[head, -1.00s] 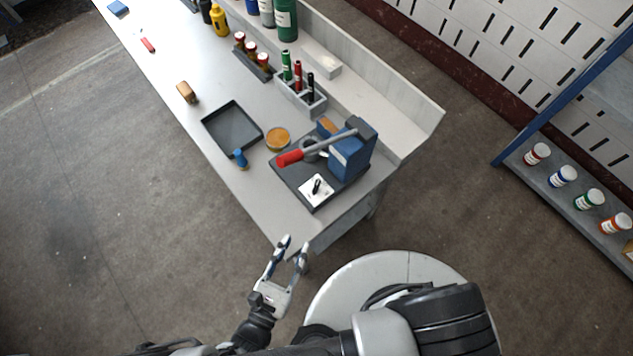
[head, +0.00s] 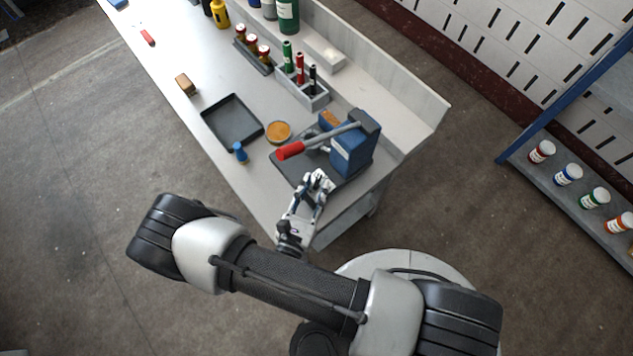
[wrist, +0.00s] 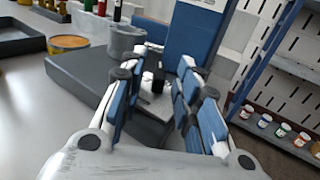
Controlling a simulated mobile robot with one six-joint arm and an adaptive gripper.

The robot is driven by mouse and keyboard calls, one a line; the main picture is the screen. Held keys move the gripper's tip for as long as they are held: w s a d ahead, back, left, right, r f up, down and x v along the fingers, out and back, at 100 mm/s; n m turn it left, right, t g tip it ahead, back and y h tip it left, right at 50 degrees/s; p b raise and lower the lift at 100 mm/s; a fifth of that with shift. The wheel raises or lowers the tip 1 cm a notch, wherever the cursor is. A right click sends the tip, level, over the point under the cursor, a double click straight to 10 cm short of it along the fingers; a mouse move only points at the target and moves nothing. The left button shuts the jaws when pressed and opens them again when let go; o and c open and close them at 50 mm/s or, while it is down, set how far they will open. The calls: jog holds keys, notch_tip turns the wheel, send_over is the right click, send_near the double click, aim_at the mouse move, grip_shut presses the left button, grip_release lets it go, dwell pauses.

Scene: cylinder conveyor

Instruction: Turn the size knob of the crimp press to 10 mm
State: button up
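The crimp press (head: 353,155) stands at the near end of the bench, with a blue body, a dark base and a red-handled lever (head: 290,150). In the wrist view its blue body (wrist: 192,38) rises behind the dark base (wrist: 85,80). The small black size knob (wrist: 158,82) on its white dial plate (wrist: 150,102) shows between my fingers. My gripper (head: 318,182) is over the front of the base and hides the dial in the head view. In the wrist view my gripper (wrist: 158,92) is open; contact with the knob cannot be told. The dial marks are unreadable.
A dark tray (head: 232,121), an amber round tin (head: 278,132) and a small blue object (head: 240,152) lie left of the press. A grey holder with marker-like tubes (head: 302,90) stands behind. A blue-framed shelf (head: 570,175) with jars is at the right.

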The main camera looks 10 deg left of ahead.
jog(key=shift+w+d, duration=0.15)
jog(key=shift+w, duration=0.75)
jog(key=shift+c, duration=0.5)
grip_shut()
